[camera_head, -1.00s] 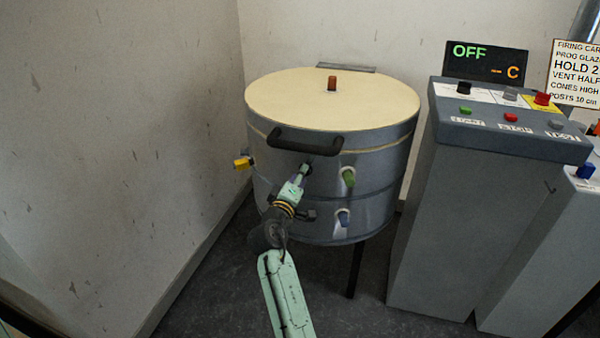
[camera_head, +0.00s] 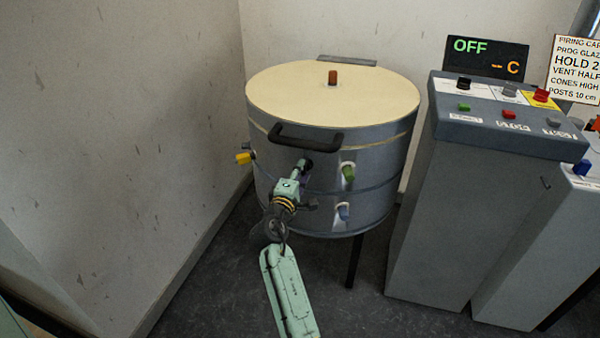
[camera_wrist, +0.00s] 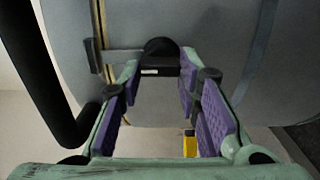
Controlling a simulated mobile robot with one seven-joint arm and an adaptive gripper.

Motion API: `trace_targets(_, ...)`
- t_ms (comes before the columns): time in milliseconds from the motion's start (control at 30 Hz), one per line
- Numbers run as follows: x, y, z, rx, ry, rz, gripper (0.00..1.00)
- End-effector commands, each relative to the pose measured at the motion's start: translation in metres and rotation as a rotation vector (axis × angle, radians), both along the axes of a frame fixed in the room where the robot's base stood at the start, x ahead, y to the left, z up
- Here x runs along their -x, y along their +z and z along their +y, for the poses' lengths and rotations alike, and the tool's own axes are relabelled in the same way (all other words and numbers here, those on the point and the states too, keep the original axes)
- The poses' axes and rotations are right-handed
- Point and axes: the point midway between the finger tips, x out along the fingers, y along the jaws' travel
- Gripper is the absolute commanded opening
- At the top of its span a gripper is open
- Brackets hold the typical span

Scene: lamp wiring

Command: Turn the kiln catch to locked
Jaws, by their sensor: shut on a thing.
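The round grey kiln (camera_head: 390,160) has a cream lid (camera_head: 300,95) with a black lid handle (camera_head: 305,138) at its front. The kiln catch shows in the wrist view as a black knob (camera_wrist: 161,62) with a small white mark. A flat metal bar runs from it leftward to a bracket across the lid seam. My gripper (camera_head: 304,168) is at the kiln front just below the lid handle. In the wrist view my gripper (camera_wrist: 158,72) has its purple-padded fingers on both sides of the knob, shut on it. In the head view my fingers largely hide the catch.
The lid handle (camera_wrist: 45,80) is close on the left in the wrist view. Green (camera_head: 348,172) and blue (camera_head: 344,212) plugs stick out right of my gripper, a yellow one (camera_head: 243,158) left. A control pedestal (camera_head: 450,200) stands right; its display (camera_head: 486,58) reads OFF. A wall is left.

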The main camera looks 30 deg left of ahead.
Motion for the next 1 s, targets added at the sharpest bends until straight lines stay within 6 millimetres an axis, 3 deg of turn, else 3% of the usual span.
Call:
trace_targets(167,0.0,-0.001,0.0,0.003,0.0,0.0,0.03)
trace_targets(200,0.0,-0.001,0.0,0.003,0.0,0.0,0.31)
trace_targets(500,0.0,0.0,0.0,0.001,0.0,0.0,0.51)
trace_targets(833,0.002,0.0,0.0,0.0,0.0,0.0,0.51)
trace_targets(1000,0.023,-0.001,-0.005,0.0,0.002,0.001,0.51)
